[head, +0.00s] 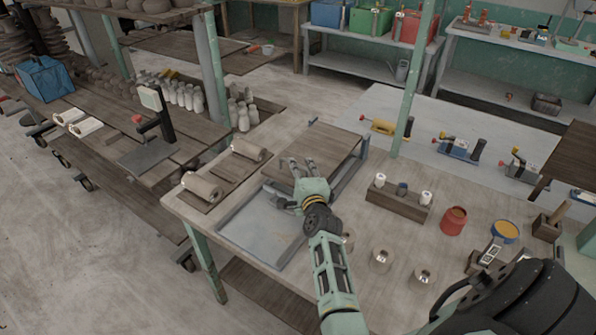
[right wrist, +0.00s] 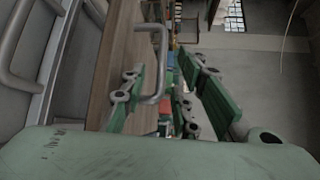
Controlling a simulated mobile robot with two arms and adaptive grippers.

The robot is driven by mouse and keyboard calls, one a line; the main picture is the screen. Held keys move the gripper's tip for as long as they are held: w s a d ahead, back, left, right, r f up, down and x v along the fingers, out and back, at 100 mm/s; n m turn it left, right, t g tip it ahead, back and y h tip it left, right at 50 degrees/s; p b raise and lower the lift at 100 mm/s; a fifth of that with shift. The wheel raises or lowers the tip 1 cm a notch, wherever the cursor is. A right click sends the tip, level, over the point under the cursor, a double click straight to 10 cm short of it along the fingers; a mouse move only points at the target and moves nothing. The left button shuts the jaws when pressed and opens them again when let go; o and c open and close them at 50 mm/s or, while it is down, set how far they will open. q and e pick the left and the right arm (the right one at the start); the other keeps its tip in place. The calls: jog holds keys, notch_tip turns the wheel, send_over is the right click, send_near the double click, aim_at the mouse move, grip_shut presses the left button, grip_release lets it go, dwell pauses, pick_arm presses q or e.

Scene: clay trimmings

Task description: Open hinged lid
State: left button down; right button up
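A wooden panel, which looks like the hinged lid (head: 335,153), lies over the back part of a shallow grey metal box (head: 258,238) on the workbench. The front of the box shows bare grey metal. My right gripper (head: 302,163) is at the panel's left front side. In the right wrist view its fingers (right wrist: 172,88) are spread apart, with a U-shaped metal handle (right wrist: 163,62) showing between them. The handle stands off a wooden surface (right wrist: 117,55). I cannot tell whether a finger touches it. My left gripper is not in view.
Clay rolls on boards (head: 203,187) lie left of the box. A wooden holder (head: 398,204) with small jars, a red pot (head: 453,221) and several small metal cups stand to the right. A lower bench with grey bottles is at the left.

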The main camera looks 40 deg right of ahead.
jog(key=shift+b+x, duration=0.5)
jog(key=shift+x, duration=0.7)
jog(key=shift+w+d, duration=0.1)
jog(key=shift+w, duration=0.1)
jog(key=shift+c, duration=0.5)
grip_shut()
